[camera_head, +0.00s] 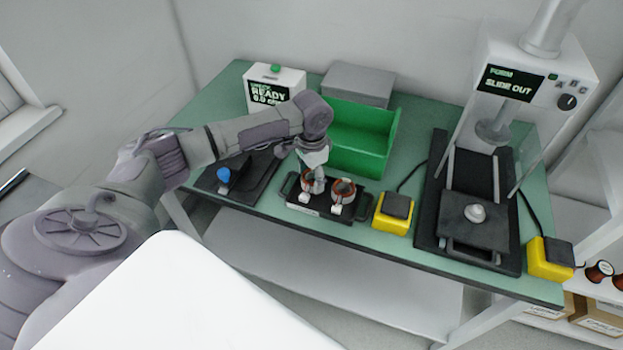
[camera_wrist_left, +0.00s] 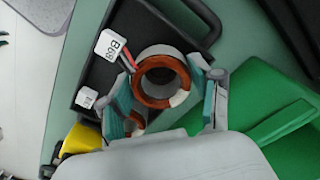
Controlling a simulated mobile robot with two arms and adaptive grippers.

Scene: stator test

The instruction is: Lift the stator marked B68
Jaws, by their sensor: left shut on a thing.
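The stator marked B68 (camera_wrist_left: 162,80) is a grey ring with copper-brown winding; its white tag (camera_wrist_left: 112,46) reads B68 and hangs on red and dark leads. My left gripper (camera_wrist_left: 166,96) has its teal-padded fingers on either side of this stator and is shut on it. In the head view my left gripper (camera_head: 317,178) points down over the left place of the black tray (camera_head: 320,211), mostly covering that stator. Whether it is clear of the tray I cannot tell. A second stator (camera_head: 344,188) stands to its right in the tray. My right gripper is not in view.
A green bin (camera_head: 365,140) stands close behind the tray. A yellow box with a dark top (camera_head: 393,212) is to the right, and a press (camera_head: 480,215) further right. A tester reading READY (camera_head: 270,88) stands at the back left, near a black fixture with a blue knob (camera_head: 223,175).

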